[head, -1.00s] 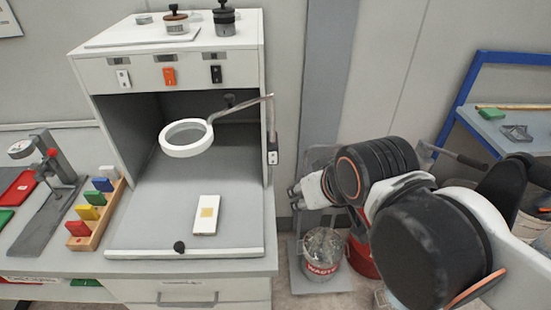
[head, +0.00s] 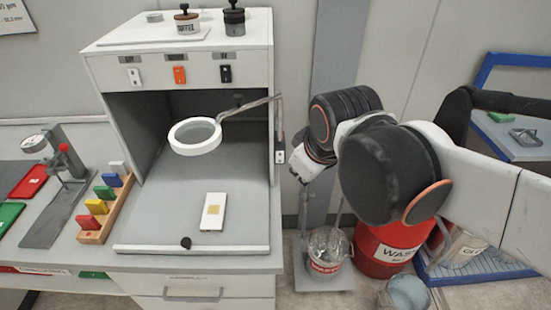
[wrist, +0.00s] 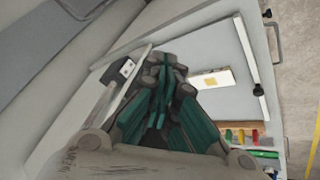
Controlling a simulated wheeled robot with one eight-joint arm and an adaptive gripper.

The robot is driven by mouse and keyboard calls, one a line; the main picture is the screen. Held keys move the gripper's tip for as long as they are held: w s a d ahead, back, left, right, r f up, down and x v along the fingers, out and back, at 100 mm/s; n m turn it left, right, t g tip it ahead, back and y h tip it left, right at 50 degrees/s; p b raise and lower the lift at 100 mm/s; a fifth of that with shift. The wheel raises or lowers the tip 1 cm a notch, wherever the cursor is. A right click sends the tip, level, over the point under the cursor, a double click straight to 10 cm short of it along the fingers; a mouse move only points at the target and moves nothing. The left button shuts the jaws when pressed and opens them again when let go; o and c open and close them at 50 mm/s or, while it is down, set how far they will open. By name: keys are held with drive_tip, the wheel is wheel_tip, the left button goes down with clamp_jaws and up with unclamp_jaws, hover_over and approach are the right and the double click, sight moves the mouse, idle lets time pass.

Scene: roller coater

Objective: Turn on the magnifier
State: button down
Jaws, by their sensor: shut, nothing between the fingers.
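The magnifier (head: 195,137) is a white ring lens on a jointed grey arm, hanging inside the open-fronted cabinet (head: 262,75). Its arm is fixed at the cabinet's right side, where a small white switch (head: 280,153) with a dark part sits. The switch also shows in the wrist view (wrist: 124,71), just left of my fingertips. My gripper (head: 297,174) is just right of the switch and slightly lower, shut and empty. In the wrist view its green-padded fingers (wrist: 161,68) are together; I cannot tell whether they touch the switch panel. The ring is not visible there.
Three other switches, white (head: 134,76), orange (head: 180,75) and black (head: 226,74), are on the cabinet's upper front. A white slide (head: 212,225) lies on the cabinet floor. A red waste bin (head: 375,258) and a wire-topped bin (head: 326,250) stand below my arm.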

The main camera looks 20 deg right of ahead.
sight(280, 157)
drive_tip(key=w+a+f+n+g+p, duration=0.1)
drive_tip(key=w+a+n+g, duration=0.1)
drive_tip(key=w+n, duration=0.7)
drive_tip(key=shift+w+a+n+h+p, duration=0.3)
drive_tip(key=shift+w+a+h, duration=0.15)
drive_tip(key=shift+w, duration=0.15)
drive_tip(key=shift+f, duration=0.1)
drive_tip(key=w+d+f+b, duration=0.2)
drive_tip(key=w+f+b, duration=0.3)
drive_tip(key=f, duration=0.5)
drive_tip(key=shift+w, duration=0.95)
